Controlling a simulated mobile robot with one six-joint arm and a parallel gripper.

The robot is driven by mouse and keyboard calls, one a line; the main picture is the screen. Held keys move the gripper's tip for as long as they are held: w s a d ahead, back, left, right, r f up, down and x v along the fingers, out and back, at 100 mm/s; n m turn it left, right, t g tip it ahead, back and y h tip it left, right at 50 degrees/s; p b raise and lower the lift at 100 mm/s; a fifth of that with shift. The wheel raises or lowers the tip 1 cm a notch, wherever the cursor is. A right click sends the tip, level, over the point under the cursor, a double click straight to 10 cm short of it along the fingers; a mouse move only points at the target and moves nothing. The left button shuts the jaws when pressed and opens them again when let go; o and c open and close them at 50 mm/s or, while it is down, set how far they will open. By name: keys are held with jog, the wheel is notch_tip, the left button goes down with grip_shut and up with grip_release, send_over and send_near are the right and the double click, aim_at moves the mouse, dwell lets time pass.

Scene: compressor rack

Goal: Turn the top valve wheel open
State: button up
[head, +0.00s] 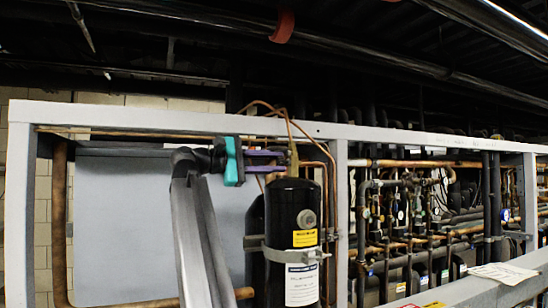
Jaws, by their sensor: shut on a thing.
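My gripper (283,161) reaches in from the left, with a teal and dark body and purple fingers. Its fingers are shut at the brass-coloured valve fitting (293,158) above the black cylinder (293,225). The top valve wheel is at the fingertips, small and mostly hidden by them, so its rim and how far it is turned cannot be made out. Thin copper tubes (325,155) curve up and around the fitting.
A grey metal frame (120,117) surrounds the cylinder, with its top beam just above my gripper and an upright (340,225) to the right. Dense copper and black pipes (420,220) fill the right bay. A flat grey panel (120,220) stands behind on the left.

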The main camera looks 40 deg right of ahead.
jog(key=shift+s+f+n+p, duration=0.15)
jog(key=shift+n+p, duration=0.5)
jog(key=shift+n, duration=0.55)
jog(key=o, duration=1)
jog(key=shift+o, duration=0.2)
jog(key=b+v, duration=0.5)
jog(key=v, duration=0.9)
jog(key=shift+d, duration=0.1)
